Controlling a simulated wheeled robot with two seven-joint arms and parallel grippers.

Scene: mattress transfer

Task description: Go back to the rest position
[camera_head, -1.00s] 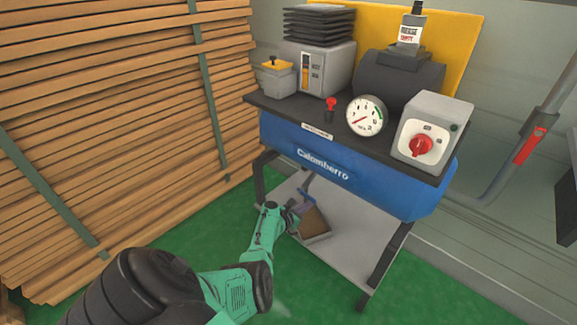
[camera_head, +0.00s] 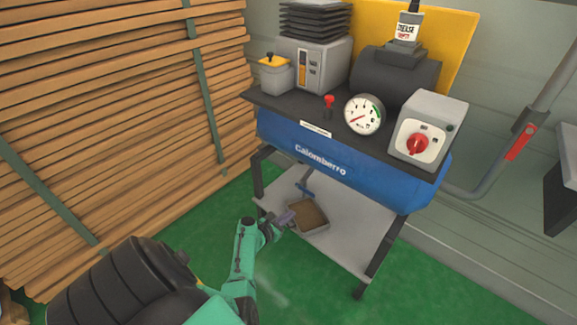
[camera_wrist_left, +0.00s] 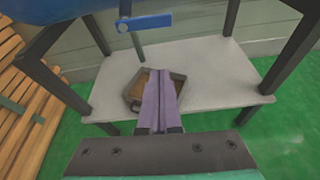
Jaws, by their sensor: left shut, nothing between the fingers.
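My left gripper (camera_head: 286,217) is at the front left edge of the lower shelf of the blue compressor stand, beside a small open tray. In the left wrist view its purple fingers (camera_wrist_left: 160,98) are together with nothing between them, and they overlap the tray in the picture. My left arm is green and black and comes in from the lower left. My right gripper does not show in either view.
The compressor (camera_head: 350,173) stands on dark legs, with a grey lower shelf (camera_head: 345,240). The brown-bottomed tray (camera_head: 325,228) lies on the shelf, near a blue-handled valve (camera_wrist_left: 150,22). Stacked wooden planks (camera_head: 100,110) stand at the left. Green floor (camera_head: 310,295) is clear in front.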

